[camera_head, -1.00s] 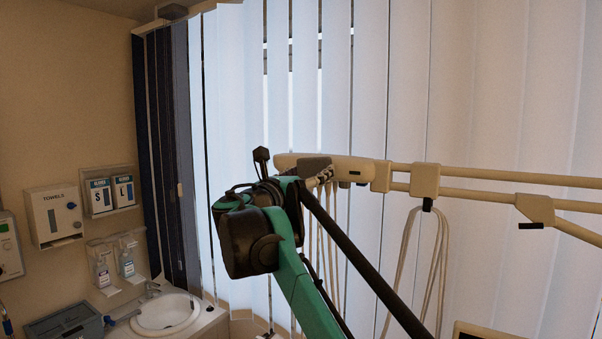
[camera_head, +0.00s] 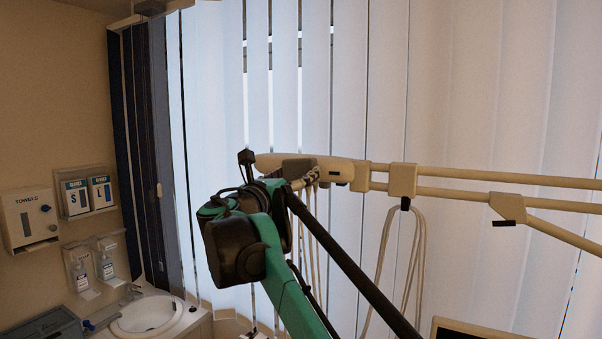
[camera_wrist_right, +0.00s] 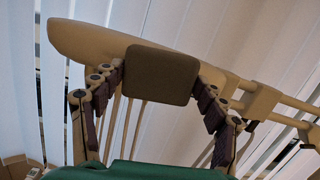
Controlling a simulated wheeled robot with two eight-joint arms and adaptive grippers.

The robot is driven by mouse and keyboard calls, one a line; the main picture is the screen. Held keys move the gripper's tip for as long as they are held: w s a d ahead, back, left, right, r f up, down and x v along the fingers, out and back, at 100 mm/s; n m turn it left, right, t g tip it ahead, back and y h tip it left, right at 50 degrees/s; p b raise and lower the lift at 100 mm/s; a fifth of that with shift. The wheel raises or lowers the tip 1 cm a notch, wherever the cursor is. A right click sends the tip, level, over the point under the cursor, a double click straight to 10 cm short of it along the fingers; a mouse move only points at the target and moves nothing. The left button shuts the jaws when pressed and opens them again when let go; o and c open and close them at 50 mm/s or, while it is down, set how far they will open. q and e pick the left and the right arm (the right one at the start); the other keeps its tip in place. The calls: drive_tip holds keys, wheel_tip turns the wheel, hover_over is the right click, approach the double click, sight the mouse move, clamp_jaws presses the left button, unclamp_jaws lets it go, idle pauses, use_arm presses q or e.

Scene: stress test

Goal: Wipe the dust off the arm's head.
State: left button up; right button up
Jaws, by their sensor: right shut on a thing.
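The beige head of the arm (camera_head: 338,171) is a long rounded bar in front of the blinds. Its rounded end also shows in the right wrist view (camera_wrist_right: 85,42). My right gripper (camera_wrist_right: 160,79) is shut on a dark grey-brown pad (camera_wrist_right: 162,62), held between its two fingertips. The pad overlaps the head's near face in the right wrist view; I cannot tell whether they touch. In the head view my right gripper (camera_head: 303,178) is small, beside the head's left part, with the dark pad there. No dust can be made out. My left gripper is out of view.
Beige rails (camera_head: 480,178) run right from the head, with looped cords (camera_head: 388,260) hanging below. Vertical blinds (camera_head: 450,90) stand behind. A sink (camera_head: 147,314), a towel dispenser (camera_head: 30,219) and glove boxes (camera_head: 88,194) are at the left.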

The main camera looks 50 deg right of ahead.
drive_tip(key=shift+w+a, duration=0.25)
drive_tip(key=shift+w, duration=0.65)
drive_tip(key=w, duration=0.1)
drive_tip(key=w+a+p, duration=0.1)
drive_tip(key=w, duration=0.1)
drive_tip(key=w+p, duration=0.1)
drive_tip(key=w, duration=0.1)
drive_tip(key=shift+a, duration=0.25)
drive_tip(key=shift+w+a+f+p, duration=0.1)
drive_tip(key=shift+w+a+p, duration=0.1)
drive_tip(key=shift+w+p, duration=0.4)
drive_tip(key=shift+w, duration=0.1)
